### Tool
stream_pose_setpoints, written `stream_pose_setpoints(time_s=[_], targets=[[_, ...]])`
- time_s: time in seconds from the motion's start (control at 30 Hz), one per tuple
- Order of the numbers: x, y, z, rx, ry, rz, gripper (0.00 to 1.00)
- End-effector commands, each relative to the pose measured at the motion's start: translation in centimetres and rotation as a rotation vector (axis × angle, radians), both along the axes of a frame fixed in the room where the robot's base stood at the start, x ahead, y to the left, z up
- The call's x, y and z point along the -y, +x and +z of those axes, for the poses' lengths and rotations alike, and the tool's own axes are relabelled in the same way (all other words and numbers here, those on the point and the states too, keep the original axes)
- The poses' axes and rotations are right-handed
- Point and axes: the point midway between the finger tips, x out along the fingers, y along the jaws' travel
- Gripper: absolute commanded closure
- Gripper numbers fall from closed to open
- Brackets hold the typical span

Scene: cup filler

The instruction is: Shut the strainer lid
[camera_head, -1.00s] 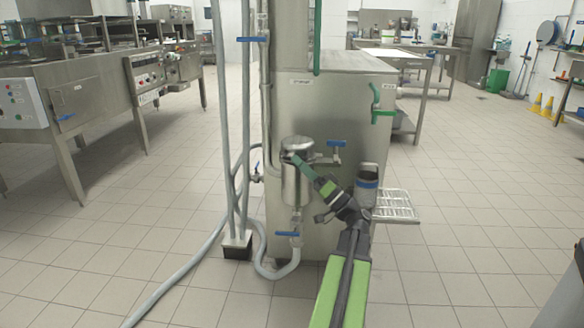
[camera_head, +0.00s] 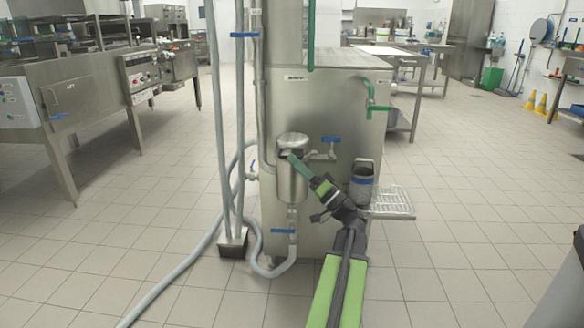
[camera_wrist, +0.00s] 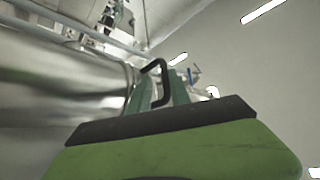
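The strainer (camera_head: 292,185) is a shiny steel cylinder on the front of the steel machine, with its lid (camera_head: 293,141) at the top. Whether the lid is fully seated cannot be told. My gripper (camera_head: 293,157) reaches the strainer's upper front from the lower right. In the wrist view my gripper (camera_wrist: 160,92) has two green fingers standing apart, with a black loop handle (camera_wrist: 158,68) between them. The handle does not look clamped. The strainer's steel side (camera_wrist: 60,85) fills the left of the wrist view. My fingers hide part of the strainer's front.
A blue-handled valve (camera_head: 331,140) is right of the strainer, and another (camera_head: 284,232) is below it. A grey container with a blue band (camera_head: 362,180) stands by a wire rack (camera_head: 391,203) at right. The tiled floor is mostly clear.

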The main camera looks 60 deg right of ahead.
Motion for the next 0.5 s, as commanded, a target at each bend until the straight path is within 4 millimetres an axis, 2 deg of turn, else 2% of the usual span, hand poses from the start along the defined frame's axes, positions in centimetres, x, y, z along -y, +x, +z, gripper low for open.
stream_pose_setpoints(time_s=[0.37, 0.5], targets=[[-0.15, 0.16, 0.04, 0.0, -0.001, 0.003, 0.8], [-0.16, -0.7, -0.73, 0.0, -0.001, 0.001, 0.8]])
